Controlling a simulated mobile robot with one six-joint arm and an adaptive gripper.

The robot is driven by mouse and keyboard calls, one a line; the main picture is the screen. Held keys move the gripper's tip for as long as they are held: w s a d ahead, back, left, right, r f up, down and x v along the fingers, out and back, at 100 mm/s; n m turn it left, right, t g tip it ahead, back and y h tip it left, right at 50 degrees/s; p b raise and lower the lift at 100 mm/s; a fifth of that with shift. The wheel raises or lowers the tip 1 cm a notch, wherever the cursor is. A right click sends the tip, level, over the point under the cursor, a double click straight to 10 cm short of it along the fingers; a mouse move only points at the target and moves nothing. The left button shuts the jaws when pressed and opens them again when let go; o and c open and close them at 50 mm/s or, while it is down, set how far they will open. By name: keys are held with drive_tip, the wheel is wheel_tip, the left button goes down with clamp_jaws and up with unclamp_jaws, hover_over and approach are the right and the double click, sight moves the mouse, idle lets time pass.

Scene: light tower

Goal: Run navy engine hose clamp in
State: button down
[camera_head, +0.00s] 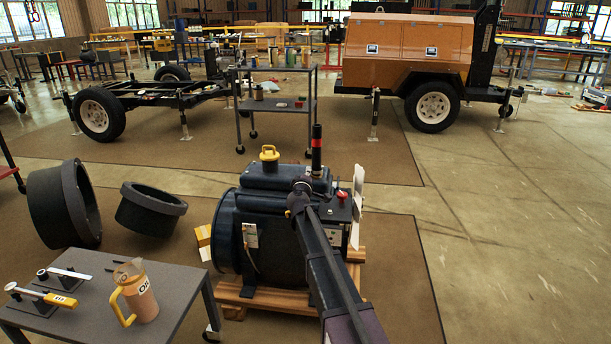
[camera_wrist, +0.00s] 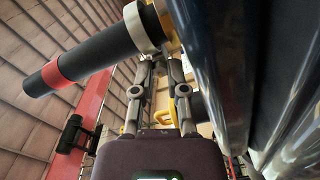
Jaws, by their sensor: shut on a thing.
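The navy engine (camera_head: 258,238) sits on a wooden pallet (camera_head: 262,298) in the head view. A black hose (camera_head: 317,160) with a red band stands upright on its top. In the wrist view the hose (camera_wrist: 100,52) crosses the upper left. A pale metal clamp (camera_wrist: 147,28) is around the hose near its engine end. My gripper (camera_wrist: 164,58) is shut at the clamp, with its fingertips beside the band. The part between the fingertips is mostly hidden. In the head view my gripper (camera_head: 302,186) is beside the hose base, and my arm covers part of the engine.
A grey table (camera_head: 185,288) with an orange jug (camera_head: 138,294) and tools stands at the lower left. Two dark round housings (camera_head: 68,205) lie behind it. A tool cart (camera_head: 272,104) stands behind the engine. The floor on the right is clear.

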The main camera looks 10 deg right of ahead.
drive_tip(key=shift+s+a+m, duration=0.1)
drive_tip(key=shift+m, duration=0.3)
drive_tip(key=c, duration=0.7)
unclamp_jaws()
drive_tip(key=shift+o, duration=0.2)
drive_tip(key=shift+s, duration=0.1)
drive_tip(key=v, duration=0.8)
